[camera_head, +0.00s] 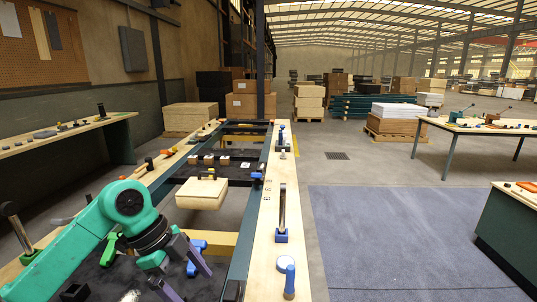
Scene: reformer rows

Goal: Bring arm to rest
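My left arm, teal-green, comes in from the lower left. Its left gripper (188,284) points down over the dark panel at the near end of the long wooden frame. Its two purple-grey fingers stand apart, with nothing visible between them. A blue clamp-like piece (197,256) lies close beside the fingers; I cannot tell if they touch. A green piece (110,250) lies left of the gripper. My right gripper is not in view.
A padded beige block (202,194) stands beyond the arm. The frame's right wooden rail (266,230) carries an upright post on a blue base (282,235) and a blue-topped knob (287,264). A blue-grey mat (400,240) lies clear at right. Benches stand at both sides.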

